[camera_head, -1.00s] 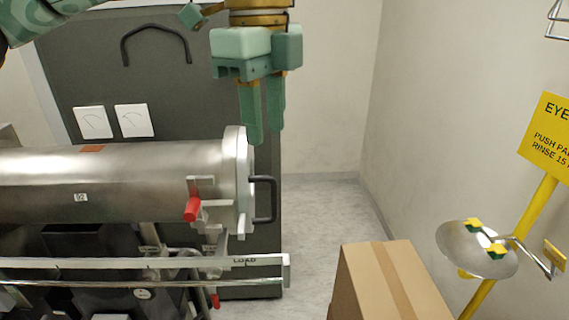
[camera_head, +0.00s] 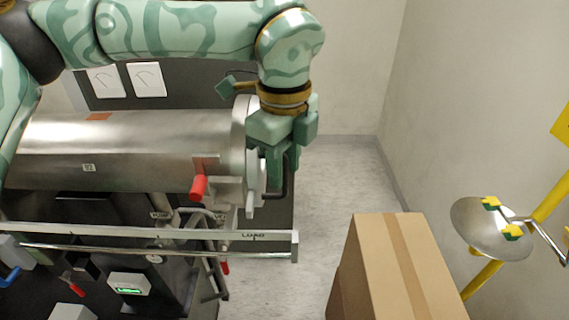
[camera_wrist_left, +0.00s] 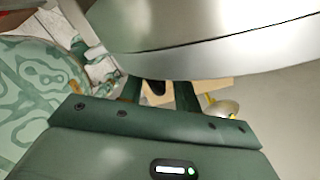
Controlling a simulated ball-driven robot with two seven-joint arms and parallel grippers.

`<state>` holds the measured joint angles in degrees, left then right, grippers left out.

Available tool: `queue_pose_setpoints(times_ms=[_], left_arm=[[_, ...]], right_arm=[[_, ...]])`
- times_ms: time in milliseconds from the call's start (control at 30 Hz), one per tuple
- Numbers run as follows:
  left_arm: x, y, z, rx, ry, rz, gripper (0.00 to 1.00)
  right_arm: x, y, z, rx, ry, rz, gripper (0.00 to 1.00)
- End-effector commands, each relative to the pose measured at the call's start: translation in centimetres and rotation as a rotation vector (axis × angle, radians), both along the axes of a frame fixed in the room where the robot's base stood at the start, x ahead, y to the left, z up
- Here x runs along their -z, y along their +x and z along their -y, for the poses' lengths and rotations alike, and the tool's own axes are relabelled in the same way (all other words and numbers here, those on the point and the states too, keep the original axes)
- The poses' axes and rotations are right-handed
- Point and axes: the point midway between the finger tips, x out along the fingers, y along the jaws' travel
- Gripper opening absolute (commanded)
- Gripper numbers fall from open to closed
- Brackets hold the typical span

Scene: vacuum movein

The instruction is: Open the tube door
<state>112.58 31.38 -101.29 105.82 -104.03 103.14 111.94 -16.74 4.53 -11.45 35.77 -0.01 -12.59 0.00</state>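The steel tube (camera_head: 130,150) lies horizontally, with its round door (camera_head: 250,125) at the right end, looking closed. A red-handled latch (camera_head: 199,187) sits on its near side by the flange. The dark door handle (camera_head: 288,188) shows partly beneath my left gripper (camera_head: 279,180), which points down at the door's right side and hides much of the handle. In the left wrist view the fingers of this gripper (camera_wrist_left: 158,96) are apart, with a small dark piece, probably the handle, between them. Whether they touch it is unclear. My right gripper is not in view.
A cardboard box (camera_head: 385,265) stands on the floor to the right of the tube. An eyewash bowl (camera_head: 490,228) on a yellow post is farther right. A rail marked LOAD (camera_head: 200,236) runs below the tube. Bare floor lies between tube and wall.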

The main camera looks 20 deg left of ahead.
Motion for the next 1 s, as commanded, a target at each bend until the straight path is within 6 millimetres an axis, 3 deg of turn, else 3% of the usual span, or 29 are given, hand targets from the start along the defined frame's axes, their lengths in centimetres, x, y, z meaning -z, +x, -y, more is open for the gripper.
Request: queue_pose_setpoints(times_ms=[200,433,467,567,833,1000], left_arm=[[1.6,0.0,0.0,0.0,-0.001,0.0,0.32],[1.7,0.0,0.0,0.0,-0.001,0.001,0.32],[1.7,0.0,0.0,0.0,-0.001,0.001,0.3],[1.7,0.0,0.0,0.0,-0.001,0.001,0.02],[1.6,0.2,0.1,-0.007,-0.002,0.003,0.0],[1.8,0.6,0.9,-0.05,-0.003,0.004,0.0]], right_arm=[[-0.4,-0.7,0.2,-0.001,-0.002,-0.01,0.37],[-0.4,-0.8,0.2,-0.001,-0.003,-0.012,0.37],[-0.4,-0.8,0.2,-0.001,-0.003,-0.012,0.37],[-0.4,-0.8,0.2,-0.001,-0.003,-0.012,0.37],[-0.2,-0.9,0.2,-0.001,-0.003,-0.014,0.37],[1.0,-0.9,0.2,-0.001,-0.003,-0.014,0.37]])
